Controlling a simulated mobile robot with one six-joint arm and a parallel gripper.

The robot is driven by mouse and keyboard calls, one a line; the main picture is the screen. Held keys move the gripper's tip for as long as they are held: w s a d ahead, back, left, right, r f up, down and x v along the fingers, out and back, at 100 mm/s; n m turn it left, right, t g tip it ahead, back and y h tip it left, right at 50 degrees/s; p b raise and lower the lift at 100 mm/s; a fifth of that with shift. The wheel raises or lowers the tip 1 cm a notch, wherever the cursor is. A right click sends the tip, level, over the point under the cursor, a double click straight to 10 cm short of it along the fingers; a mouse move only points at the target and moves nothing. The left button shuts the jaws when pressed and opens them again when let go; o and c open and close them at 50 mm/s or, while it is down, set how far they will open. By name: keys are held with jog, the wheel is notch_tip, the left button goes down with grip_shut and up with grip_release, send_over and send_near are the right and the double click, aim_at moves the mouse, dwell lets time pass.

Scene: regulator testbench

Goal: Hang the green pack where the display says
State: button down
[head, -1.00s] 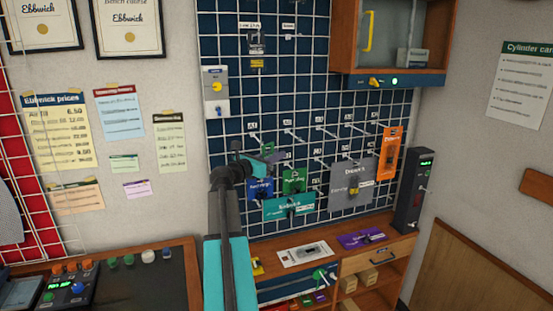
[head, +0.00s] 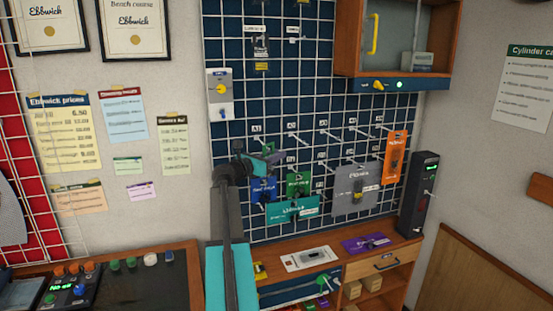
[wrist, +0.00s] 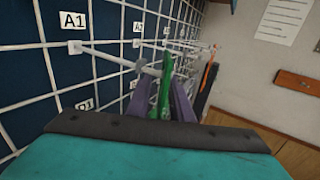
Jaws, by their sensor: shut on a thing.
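My gripper (head: 262,158) is in front of the wall grid near the A1 hook. In the wrist view its purple fingers (wrist: 160,103) are shut on a green pack (wrist: 165,82), seen nearly edge-on and upright. The A1 hook (wrist: 108,56) reaches out from the grid, and its tip is close to the upper part of the pack. I cannot tell whether the hook passes through the pack. In the head view my arm mostly hides the held pack. A dark tower with a small green display (head: 431,168) stands at the right; its text is unreadable.
Several bare hooks stick out nearby. A purple pack (head: 367,243) lies on the wooden bench.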

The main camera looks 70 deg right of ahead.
jog(key=shift+w+d+f, duration=0.25)
jog(key=shift+w+d, duration=0.35)
jog(key=shift+d, duration=0.1)
jog(key=shift+f, duration=0.1)
dwell(0.5)
jog(key=c, duration=1.5)
grip_release()
jog(key=shift+a, duration=0.1)
jog(key=b+v, duration=0.4)
jog(key=v, duration=0.9)
jog(key=shift+w+a, duration=0.2)
jog(key=shift+a, duration=0.1)
jog(key=shift+s, duration=0.15)
